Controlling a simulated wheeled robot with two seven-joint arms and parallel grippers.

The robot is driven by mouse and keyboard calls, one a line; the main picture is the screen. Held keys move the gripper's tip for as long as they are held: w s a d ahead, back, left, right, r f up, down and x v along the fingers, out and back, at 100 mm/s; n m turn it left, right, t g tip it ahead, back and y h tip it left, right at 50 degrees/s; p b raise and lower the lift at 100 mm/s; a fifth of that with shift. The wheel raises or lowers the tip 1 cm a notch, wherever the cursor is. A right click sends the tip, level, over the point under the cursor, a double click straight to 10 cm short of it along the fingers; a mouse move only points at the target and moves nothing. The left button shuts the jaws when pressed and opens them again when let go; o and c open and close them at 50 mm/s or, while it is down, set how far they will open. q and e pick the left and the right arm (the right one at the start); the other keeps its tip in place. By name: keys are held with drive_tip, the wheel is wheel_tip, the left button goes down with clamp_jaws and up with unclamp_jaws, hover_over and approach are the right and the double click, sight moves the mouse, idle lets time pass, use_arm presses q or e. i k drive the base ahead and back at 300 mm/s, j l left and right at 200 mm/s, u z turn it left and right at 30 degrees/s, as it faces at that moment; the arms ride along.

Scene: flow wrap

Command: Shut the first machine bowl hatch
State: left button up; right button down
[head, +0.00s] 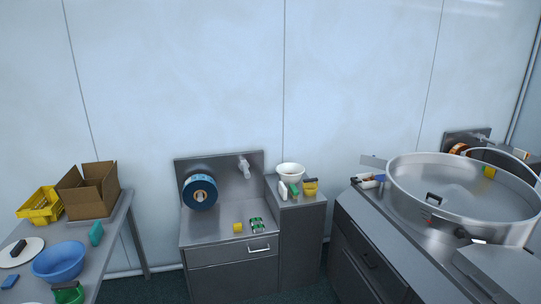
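A large round metal machine bowl (415,200) stands at the right on a grey steel machine (385,225). A small black handle (434,198) shows on the bowl near its front, with a small red mark below it. I cannot tell clearly whether the bowl's hatch is open or shut. A second round metal bowl (500,157) shows partly behind it at the far right. Neither of my grippers is in view.
A steel unit (215,230) with a blue film roll (200,192) stands mid-view by the wall. A cabinet beside it holds a white bowl (291,170). A left table holds a cardboard box (88,190), yellow crate (40,205) and blue bowl (58,262). Floor shows between.

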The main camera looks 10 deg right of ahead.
sight(372, 161)
drive_tip(key=i+j, duration=0.15)
drive_tip(key=i, duration=0.4)
drive_tip(key=i+j+z, duration=0.1)
drive_tip(key=i, duration=0.45)
drive_tip(key=i+j, duration=0.15)
drive_tip(key=i, duration=0.4)
drive_tip(key=i+l, duration=0.2)
drive_tip(key=i, duration=0.35)
drive_tip(key=i+l+z, duration=0.1)
drive_tip(key=i+l, duration=0.15)
drive_tip(key=i, duration=0.3)
drive_tip(key=i+l, duration=0.35)
drive_tip(key=i+l+z, duration=0.1)
drive_tip(key=i+l, duration=0.2)
drive_tip(key=i, duration=0.2)
